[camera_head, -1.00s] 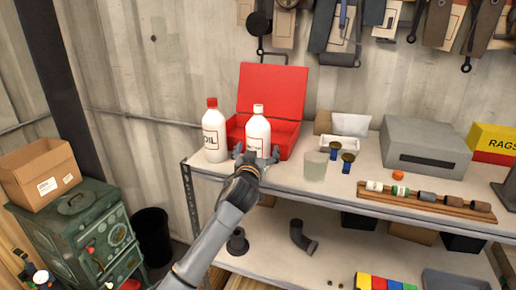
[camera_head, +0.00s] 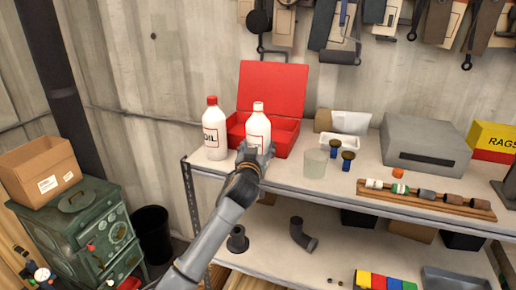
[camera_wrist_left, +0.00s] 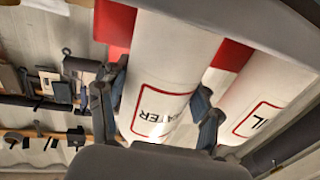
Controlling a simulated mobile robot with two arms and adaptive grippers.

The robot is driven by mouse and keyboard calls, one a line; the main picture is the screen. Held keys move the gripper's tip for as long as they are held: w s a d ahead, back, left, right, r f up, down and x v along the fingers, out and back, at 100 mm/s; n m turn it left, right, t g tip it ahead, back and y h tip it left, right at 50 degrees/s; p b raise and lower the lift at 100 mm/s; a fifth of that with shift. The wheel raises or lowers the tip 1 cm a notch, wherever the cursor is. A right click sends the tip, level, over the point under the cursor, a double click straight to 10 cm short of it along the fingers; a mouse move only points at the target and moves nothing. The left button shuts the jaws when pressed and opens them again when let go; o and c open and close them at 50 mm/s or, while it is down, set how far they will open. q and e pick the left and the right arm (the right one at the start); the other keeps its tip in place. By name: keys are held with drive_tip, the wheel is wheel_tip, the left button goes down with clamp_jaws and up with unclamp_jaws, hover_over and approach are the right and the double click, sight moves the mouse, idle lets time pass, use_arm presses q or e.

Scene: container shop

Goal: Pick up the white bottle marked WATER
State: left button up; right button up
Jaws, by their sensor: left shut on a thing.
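The white bottle marked WATER (camera_head: 258,124) stands upright at the front of the upper shelf, before the open red case. My left gripper (camera_head: 256,152) is shut on it low on its body. In the left wrist view the bottle (camera_wrist_left: 165,80) lies between the two fingers of the gripper (camera_wrist_left: 158,112), with the letters "ATER" partly in sight. The gripper hides its base in the head view, so I cannot tell whether it touches the shelf. My right gripper is not in view.
A white OIL bottle with a red cap (camera_head: 214,130) stands close on the left. The red case (camera_head: 272,92) is right behind. A grey box (camera_head: 425,146) is farther right.

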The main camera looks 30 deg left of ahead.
use_arm(q)
drive_tip(key=shift+r, duration=0.2)
drive_tip(key=shift+r+b, duration=0.55)
drive_tip(key=shift+r, duration=0.15)
drive_tip(key=s+r, duration=0.1)
drive_tip(key=r, duration=0.1)
drive_tip(key=s+d+r+b, duration=0.1)
drive_tip(key=s+r, duration=0.1)
drive_tip(key=s+r+b, duration=0.1)
drive_tip(key=r, duration=0.2)
drive_tip(key=shift+s+d+r, duration=0.1)
drive_tip(key=shift+s+d, duration=0.15)
drive_tip(key=shift+s, duration=0.15)
drive_tip(key=b, duration=0.3)
approach(255, 121)
drive_tip(key=shift+s+r, duration=1.05)
drive_tip(key=shift+r, duration=0.9)
drive_tip(key=shift+s, duration=0.15)
